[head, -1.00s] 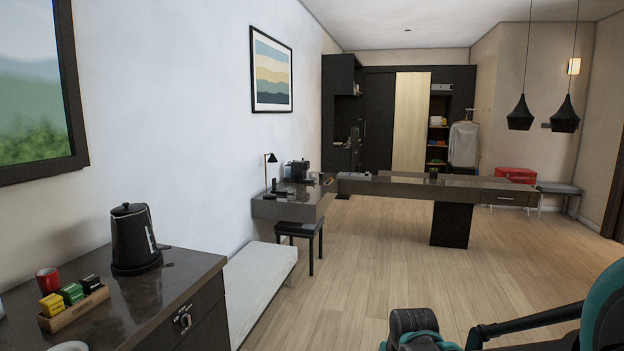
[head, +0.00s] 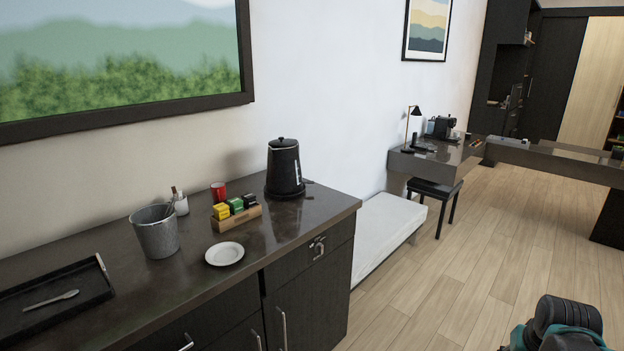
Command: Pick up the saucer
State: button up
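A small round white saucer (head: 225,254) lies flat and empty on the dark vanity counter, close to its front edge. It is in front of the wooden tea caddy and right of the grey bucket. Part of my arm shows at the bottom right of the head view, over the floor and well away from the saucer. My gripper's fingers cannot be made out, so its opening is hidden.
Close around the saucer stand a grey bucket (head: 156,231), a wooden caddy (head: 237,219) with coloured packets, a red cup (head: 218,191) and a black kettle (head: 284,168). A black tray (head: 88,303) with a spoon lies left. The floor (head: 455,275) at right is open.

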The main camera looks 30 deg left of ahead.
aim_at(226, 252)
jog(key=u, duration=1.75)
